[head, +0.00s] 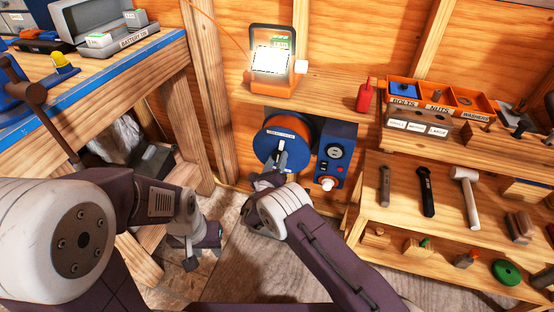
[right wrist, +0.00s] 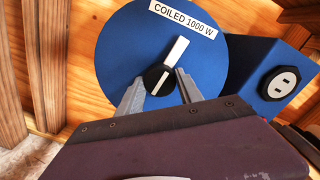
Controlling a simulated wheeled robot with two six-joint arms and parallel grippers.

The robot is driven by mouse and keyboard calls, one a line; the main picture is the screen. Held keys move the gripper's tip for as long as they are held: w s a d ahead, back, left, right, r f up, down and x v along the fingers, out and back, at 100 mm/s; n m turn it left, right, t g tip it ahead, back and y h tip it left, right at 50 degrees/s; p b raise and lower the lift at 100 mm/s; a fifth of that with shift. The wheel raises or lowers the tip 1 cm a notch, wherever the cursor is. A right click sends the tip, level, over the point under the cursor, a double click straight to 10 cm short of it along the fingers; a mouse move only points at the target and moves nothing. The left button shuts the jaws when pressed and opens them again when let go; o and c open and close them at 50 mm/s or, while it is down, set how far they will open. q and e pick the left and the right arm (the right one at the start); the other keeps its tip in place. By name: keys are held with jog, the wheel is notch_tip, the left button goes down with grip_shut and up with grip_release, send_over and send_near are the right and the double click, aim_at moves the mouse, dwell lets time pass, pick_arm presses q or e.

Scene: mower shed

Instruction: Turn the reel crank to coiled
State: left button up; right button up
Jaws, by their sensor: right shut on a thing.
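The cord reel (head: 269,138) has a blue disc face with an orange drum behind it and hangs below the shelf. In the right wrist view, the disc (right wrist: 125,50) carries a white label (right wrist: 184,19) reading "COILED 1000 W". The crank (right wrist: 175,55) is a black round hub with a white bar, which points up and slightly right, towards the label. My right gripper (right wrist: 158,88) is shut on the crank hub, one finger on each side. It also shows in the head view (head: 281,165). My left gripper (head: 192,257) hangs low over the floor, away from the reel; its fingers are unclear.
Above, the shelf (head: 325,93) holds a lit work lamp (head: 272,85) and a red bottle (head: 364,95). A workbench (head: 145,58) is left; a tool rack (head: 400,165) is right.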

jog(key=shift+f+n, duration=0.1)
jog(key=shift+n, duration=0.8)
jog(key=o, duration=1.4)
jog(key=shift+c, duration=0.2)
